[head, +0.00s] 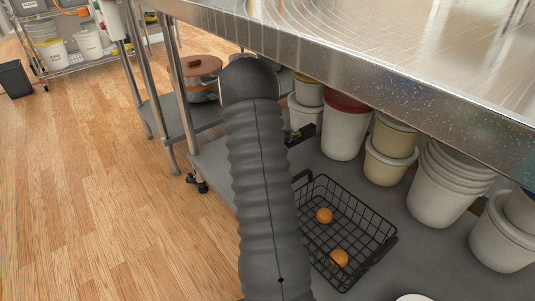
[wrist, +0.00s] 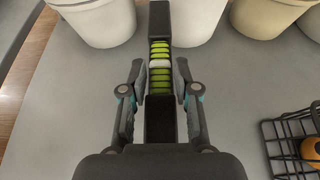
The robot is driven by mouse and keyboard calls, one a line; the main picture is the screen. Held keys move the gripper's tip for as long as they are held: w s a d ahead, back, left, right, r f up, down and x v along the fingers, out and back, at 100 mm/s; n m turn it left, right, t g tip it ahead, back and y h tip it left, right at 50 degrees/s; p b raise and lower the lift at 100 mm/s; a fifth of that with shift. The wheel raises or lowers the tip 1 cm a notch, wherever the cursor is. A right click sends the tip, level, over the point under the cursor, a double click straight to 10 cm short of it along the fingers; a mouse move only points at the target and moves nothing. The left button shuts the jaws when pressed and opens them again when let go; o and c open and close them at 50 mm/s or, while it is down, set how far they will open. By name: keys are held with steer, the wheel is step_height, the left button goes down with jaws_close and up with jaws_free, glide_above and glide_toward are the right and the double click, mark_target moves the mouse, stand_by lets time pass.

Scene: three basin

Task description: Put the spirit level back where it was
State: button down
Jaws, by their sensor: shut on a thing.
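The spirit level is a long black bar (wrist: 159,24) with bright green-yellow vials at its middle, seen in the wrist view running away from me. My gripper (wrist: 160,80) has a finger on each side of it and is shut on it near the vials. Its near end passes under the gripper body. In the head view one dark end of the spirit level (head: 301,134) sticks out to the right of my arm, over the grey lower shelf. My arm hides the rest of the level and the gripper there. I cannot tell if the level touches the shelf.
A black wire basket (head: 345,228) with two oranges stands on the lower shelf (head: 213,162), right of the gripper. White and cream buckets (head: 343,126) line the back. The steel tabletop (head: 380,65) overhangs the shelf. A pot (head: 202,76) stands at the left.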

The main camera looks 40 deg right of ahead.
steer(key=w+a+f, duration=0.1)
steer(key=w+f, duration=0.1)
steer(key=w, duration=0.1)
steer(key=w+a+f, duration=0.1)
steer(key=w+f, duration=0.1)
steer(key=w, duration=0.1)
steer(key=w+a+f+b, duration=0.1)
steer(key=w, duration=0.2)
steer(key=shift+a+f, duration=0.2)
steer(key=shift+f, duration=0.2)
steer(key=shift+w+f+b, duration=0.1)
steer(key=shift+f+b, duration=0.25)
steer(key=shift+f, duration=1.65)
steer(key=shift+f, duration=0.1)
steer(key=c, duration=0.9)
jaws_free()
steer(key=shift+o, duration=0.2)
